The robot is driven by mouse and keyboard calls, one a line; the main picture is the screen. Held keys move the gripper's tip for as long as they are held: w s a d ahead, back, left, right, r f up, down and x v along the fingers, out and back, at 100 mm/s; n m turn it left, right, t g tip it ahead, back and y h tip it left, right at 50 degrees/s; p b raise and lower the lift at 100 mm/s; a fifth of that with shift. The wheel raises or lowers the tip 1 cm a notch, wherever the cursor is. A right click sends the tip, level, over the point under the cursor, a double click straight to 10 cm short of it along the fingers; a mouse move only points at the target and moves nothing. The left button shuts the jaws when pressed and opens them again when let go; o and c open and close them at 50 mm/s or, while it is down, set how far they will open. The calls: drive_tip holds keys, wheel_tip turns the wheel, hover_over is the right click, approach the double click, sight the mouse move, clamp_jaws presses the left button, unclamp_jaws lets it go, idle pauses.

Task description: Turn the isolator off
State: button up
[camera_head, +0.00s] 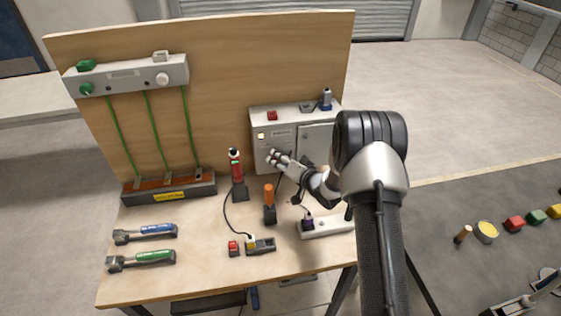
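A light grey electrical box (262,122) stands at the back right of the bench against the wooden board. It has a small lit square, a label and a separate door panel on its front. My gripper (275,157) reaches in from the right, with its fingertips at the lower left of the box's front. Something small and reddish shows at the fingertips; it may be the isolator's handle, but the fingers cover most of it. I cannot tell whether the fingers touch it or are closed on it. No on or off marking is readable.
A grey panel (125,75) with green cables hangs at the left. A red-and-black tool (236,170) and an orange-handled tool (269,197) stand left of my gripper. A white socket strip (327,226) lies below my arm. Two wrenches, blue (146,233) and green (141,260), lie front left.

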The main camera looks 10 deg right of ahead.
drive_tip(key=c, duration=0.6)
drive_tip(key=n+b, duration=0.1)
drive_tip(key=n+h, duration=0.1)
drive_tip(key=n+h+b, duration=0.1)
drive_tip(key=shift+a+r+g+b, duration=0.15)
drive_tip(key=shift+a+g+b, duration=0.1)
drive_tip(key=shift+g+b, duration=0.15)
drive_tip(key=n+h+b, duration=0.2)
drive_tip(key=b, duration=0.1)
drive_tip(key=n+h+b, duration=0.2)
drive_tip(key=b, duration=0.2)
drive_tip(key=shift+a+r+n, duration=0.15)
drive_tip(key=shift+a+n, duration=0.15)
drive_tip(key=shift+a, duration=0.1)
drive_tip(key=shift+n+h, duration=0.6)
drive_tip(key=shift+h, duration=0.2)
drive_tip(key=shift+p, duration=0.3)
